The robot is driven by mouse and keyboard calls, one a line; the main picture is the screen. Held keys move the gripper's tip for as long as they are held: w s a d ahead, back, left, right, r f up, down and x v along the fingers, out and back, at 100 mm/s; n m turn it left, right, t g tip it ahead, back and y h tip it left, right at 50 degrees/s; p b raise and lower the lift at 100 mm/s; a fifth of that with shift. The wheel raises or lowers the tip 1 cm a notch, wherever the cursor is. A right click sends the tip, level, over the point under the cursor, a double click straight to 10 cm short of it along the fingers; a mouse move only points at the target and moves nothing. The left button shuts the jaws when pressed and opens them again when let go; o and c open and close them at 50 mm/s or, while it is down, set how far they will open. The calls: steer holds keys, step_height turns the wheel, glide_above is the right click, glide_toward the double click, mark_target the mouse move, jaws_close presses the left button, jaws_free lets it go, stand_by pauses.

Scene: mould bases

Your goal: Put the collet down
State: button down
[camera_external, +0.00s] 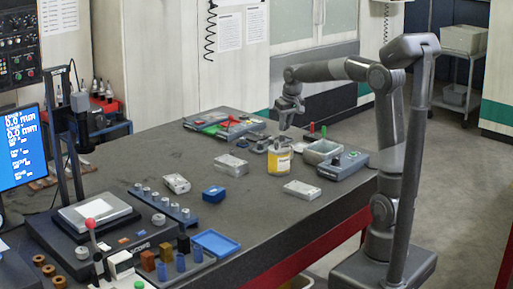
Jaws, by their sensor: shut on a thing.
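My gripper (287,122) points down over the far right part of the dark table (150,160), above and close to a yellow and white can (279,157). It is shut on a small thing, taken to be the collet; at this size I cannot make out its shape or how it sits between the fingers. I cannot tell whether it touches anything below.
A metal bin (321,151) and a grey box with buttons (343,166) stand right of the can. Metal blocks (231,165) (301,190) and a blue block (214,194) lie nearby. A blue tray (216,243) lies in front. Bare table shows between them.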

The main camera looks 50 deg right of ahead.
steer(key=shift+w+a+f, duration=0.45)
steer(key=shift+a, duration=0.15)
steer(key=shift+w+a+f, duration=0.4)
steer(key=shift+a+f, duration=0.05)
steer(key=shift+a, duration=0.15)
steer(key=shift+f, duration=2)
steer(key=c, duration=1.3)
jaws_free()
steer(key=shift+f, duration=0.1)
steer(key=shift+c, duration=0.2)
steer(key=d+v, duration=0.1)
steer(key=v, duration=1)
steer(key=s+a+f+n+t, duration=0.1)
steer(key=s+a+f, duration=0.1)
steer(key=s, duration=1.1)
steer(key=s+a+f+n+t, duration=0.1)
steer(key=s+f, duration=0.4)
steer(key=s, duration=0.8)
steer(key=shift+s+a+t+y, duration=0.3)
steer(key=shift+a, duration=0.15)
